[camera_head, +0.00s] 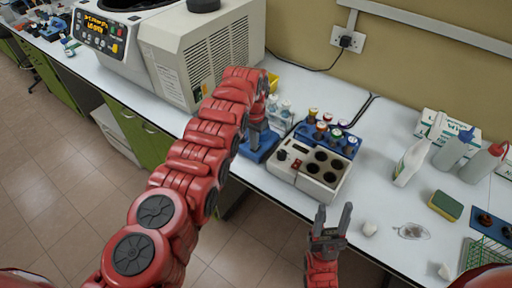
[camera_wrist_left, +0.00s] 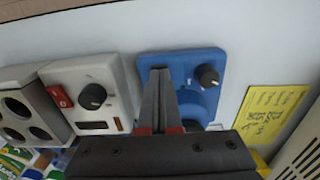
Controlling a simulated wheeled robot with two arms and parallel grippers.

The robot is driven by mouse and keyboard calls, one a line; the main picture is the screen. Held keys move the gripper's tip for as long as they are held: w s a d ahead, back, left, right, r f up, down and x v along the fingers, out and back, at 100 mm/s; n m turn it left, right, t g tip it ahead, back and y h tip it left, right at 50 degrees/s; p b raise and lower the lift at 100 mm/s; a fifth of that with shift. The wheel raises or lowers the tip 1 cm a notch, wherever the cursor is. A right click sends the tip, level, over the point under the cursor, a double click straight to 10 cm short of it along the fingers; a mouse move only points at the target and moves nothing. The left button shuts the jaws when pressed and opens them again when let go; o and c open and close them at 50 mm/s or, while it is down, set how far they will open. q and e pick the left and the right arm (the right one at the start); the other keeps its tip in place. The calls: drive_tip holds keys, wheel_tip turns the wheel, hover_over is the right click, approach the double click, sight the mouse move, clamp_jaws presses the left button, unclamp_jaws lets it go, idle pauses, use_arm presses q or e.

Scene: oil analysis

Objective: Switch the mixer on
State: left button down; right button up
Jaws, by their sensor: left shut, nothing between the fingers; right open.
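The blue mixer (camera_head: 262,153) sits on the bench, partly hidden by my left arm in the head view. In the left wrist view the mixer (camera_wrist_left: 190,62) shows a black knob (camera_wrist_left: 207,76) on its top. My left gripper (camera_head: 254,138) is shut and empty, pointing down over the mixer. In the left wrist view its fingertips (camera_wrist_left: 160,72) lie over the mixer, left of the knob; whether they touch it I cannot tell. My right gripper (camera_head: 331,214) is open and empty near the bench's front edge.
A beige block heater (camera_head: 310,188) with round wells, a knob and a red switch (camera_wrist_left: 60,97) stands beside the mixer. A blue vial rack (camera_head: 347,148) is behind it. A large grey machine (camera_head: 205,50) stands left. Bottles (camera_head: 411,160) and a sponge (camera_head: 445,205) are right.

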use_arm(q)
drive_tip(key=shift+f+b, duration=0.35)
drive_tip(key=shift+r, duration=0.1)
wheel_tip(320, 180, up, 5)
drive_tip(key=p, duration=0.4)
drive_tip(key=shift+r+p, duration=0.7)
drive_tip(key=shift+r, duration=0.25)
